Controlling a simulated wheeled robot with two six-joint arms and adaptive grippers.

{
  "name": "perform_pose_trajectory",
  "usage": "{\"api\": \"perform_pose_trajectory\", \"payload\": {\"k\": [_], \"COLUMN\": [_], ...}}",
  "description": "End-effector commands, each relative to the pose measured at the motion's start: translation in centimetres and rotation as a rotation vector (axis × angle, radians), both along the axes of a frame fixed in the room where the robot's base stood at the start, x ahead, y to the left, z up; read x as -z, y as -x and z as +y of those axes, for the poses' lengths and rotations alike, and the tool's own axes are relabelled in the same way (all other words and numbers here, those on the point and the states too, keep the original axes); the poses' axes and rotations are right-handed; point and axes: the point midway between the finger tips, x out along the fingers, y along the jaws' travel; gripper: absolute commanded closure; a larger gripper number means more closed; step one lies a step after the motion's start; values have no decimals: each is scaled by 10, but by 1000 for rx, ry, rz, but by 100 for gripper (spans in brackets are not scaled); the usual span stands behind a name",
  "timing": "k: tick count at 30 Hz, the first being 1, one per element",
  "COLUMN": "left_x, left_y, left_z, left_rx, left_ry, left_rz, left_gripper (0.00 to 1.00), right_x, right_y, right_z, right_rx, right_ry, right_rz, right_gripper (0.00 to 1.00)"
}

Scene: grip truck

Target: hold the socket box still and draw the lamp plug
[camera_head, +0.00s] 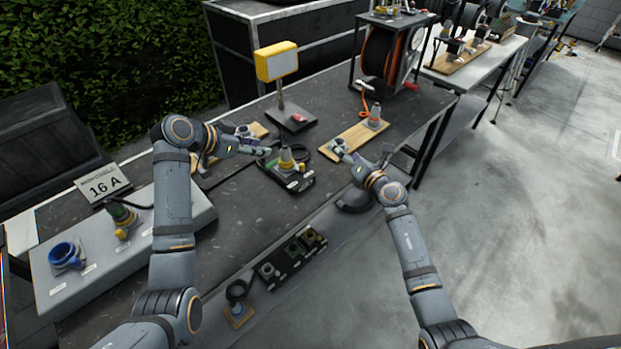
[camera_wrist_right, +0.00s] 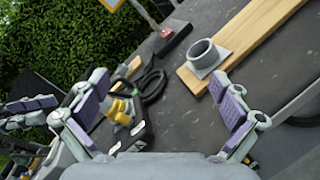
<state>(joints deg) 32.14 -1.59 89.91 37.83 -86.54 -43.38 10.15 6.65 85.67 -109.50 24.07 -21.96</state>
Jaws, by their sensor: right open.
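The socket box (camera_head: 296,184) is a low dark box on the bench, with a yellow and green plug (camera_head: 287,160) standing in it and a black cable looping behind. The plug (camera_wrist_right: 119,109) and box also show left of centre in the right wrist view. The yellow lamp (camera_head: 276,61) stands on its post farther back. My left gripper (camera_head: 258,143) is open just left of the box, apart from the plug. My right gripper (camera_head: 345,153) is open and empty to the right of the box, by a wooden board. Where its fingertips end is partly hidden.
A wooden board (camera_head: 350,140) with a grey connector lies right of the box. A grey panel (camera_head: 95,262) with blue and green-yellow connectors sits front left, by a 16 A sign (camera_head: 105,186). A cable reel (camera_head: 385,55) stands behind. Several sockets line the lower front shelf.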

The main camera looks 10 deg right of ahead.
Motion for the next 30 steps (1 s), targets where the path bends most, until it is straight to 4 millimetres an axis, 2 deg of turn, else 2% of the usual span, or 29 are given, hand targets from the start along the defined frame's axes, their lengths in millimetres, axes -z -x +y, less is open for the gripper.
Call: {"api": "perform_pose_trajectory", "payload": {"k": [1,3,6,9,14,20,30], "left_x": [0,0,0,0,0,0,0], "left_y": [0,0,0,0,0,0,0], "left_z": [0,0,0,0,0,0,0], "left_rx": [0,0,0,0,0,0,0], "left_ry": [0,0,0,0,0,0,0], "left_rz": [0,0,0,0,0,0,0], "left_gripper": [62,62,62,62,62,62,62], "right_x": [1,8,19,27,32,36,61], "right_y": [10,26,47,60,66,57,6], "right_z": [28,62,92,106,111,118,155], "right_rx": [-74,-183,-309,-385,-425,-425,-426], "right_ry": [120,319,553,695,774,771,769], "right_rz": [-18,-42,-68,-80,-85,-83,-83], "right_gripper": [0,0,0,0,0,0,0]}}
